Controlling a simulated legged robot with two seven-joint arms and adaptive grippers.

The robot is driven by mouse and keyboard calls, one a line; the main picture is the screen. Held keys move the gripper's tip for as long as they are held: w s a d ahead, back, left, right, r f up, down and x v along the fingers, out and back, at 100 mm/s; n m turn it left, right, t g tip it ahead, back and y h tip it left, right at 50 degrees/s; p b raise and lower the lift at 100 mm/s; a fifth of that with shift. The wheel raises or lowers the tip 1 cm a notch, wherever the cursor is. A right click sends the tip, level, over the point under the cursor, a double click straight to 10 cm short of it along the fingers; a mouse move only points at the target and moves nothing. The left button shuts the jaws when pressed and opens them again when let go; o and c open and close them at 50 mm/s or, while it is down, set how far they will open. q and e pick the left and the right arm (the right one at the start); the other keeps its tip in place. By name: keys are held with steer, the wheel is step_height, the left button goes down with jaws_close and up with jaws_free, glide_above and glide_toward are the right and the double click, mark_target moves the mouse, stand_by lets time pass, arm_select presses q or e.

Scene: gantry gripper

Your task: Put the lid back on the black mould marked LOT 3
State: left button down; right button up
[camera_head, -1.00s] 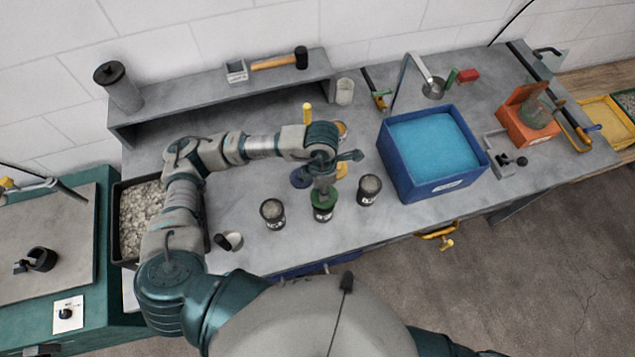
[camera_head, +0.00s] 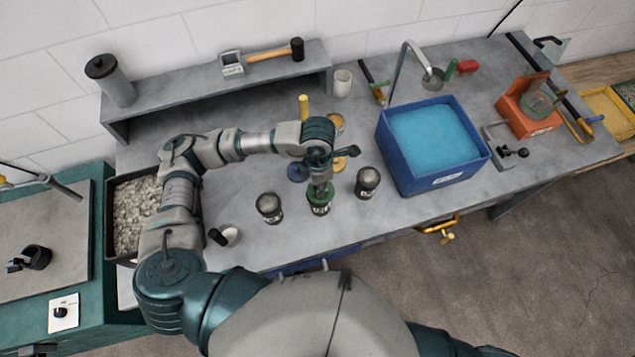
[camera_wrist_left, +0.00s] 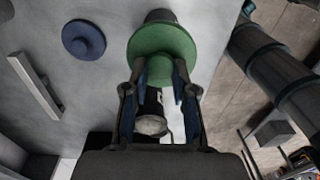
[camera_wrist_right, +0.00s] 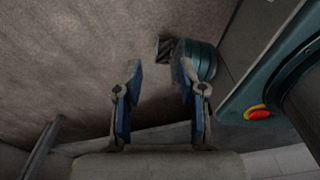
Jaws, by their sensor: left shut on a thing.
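Three black moulds stand in a row near the table's front: a left one (camera_head: 269,209), a middle one (camera_head: 319,209) and a right one (camera_head: 367,184). The left and right ones are open, with grey tops. Their markings are too small to read. My left gripper (camera_head: 320,187) is above the middle mould, shut on the knob of a green lid (camera_head: 313,198). The lid is at the mould's top; whether it is fully seated I cannot tell. The left wrist view shows the green lid (camera_wrist_left: 162,40) at the fingertips (camera_wrist_left: 160,82). My right gripper (camera_wrist_right: 160,80) is open and empty.
A blue lid (camera_head: 297,173) and a yellow lid (camera_head: 339,164) lie behind the moulds. A blue bin (camera_head: 400,165) stands to the right. A grey shelf (camera_head: 200,88) runs along the back.

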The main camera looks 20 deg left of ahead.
arm_select(q)
steer(key=shift+d+r, duration=0.2)
steer(key=shift+s, duration=0.1)
arm_select(e)
steer(key=shift+w+d+r, duration=0.1)
steer(key=shift+d, duration=0.3)
arm_select(q)
steer(key=shift+s+r, duration=0.1)
steer(key=shift+r, duration=0.1)
arm_select(e)
steer(key=shift+a+r, duration=0.1)
steer(key=shift+a, duration=0.05)
arm_select(q)
steer(key=shift+d+r, duration=0.1)
steer(key=shift+d, duration=0.05)
arm_select(e)
steer(key=shift+a, duration=0.45)
steer(key=shift+d, duration=0.25)
arm_select(q)
steer(key=shift+a+f+b, duration=0.2)
steer(key=shift+a+b, duration=0.1)
arm_select(e)
steer(key=shift+d+f, duration=0.1)
steer(key=shift+f, duration=0.4)
arm_select(q)
steer(key=shift+d+f+b, duration=0.1)
steer(key=shift+f+b, duration=0.1)
steer(key=shift+b, duration=0.55)
arm_select(e)
steer(key=shift+f, duration=0.75)
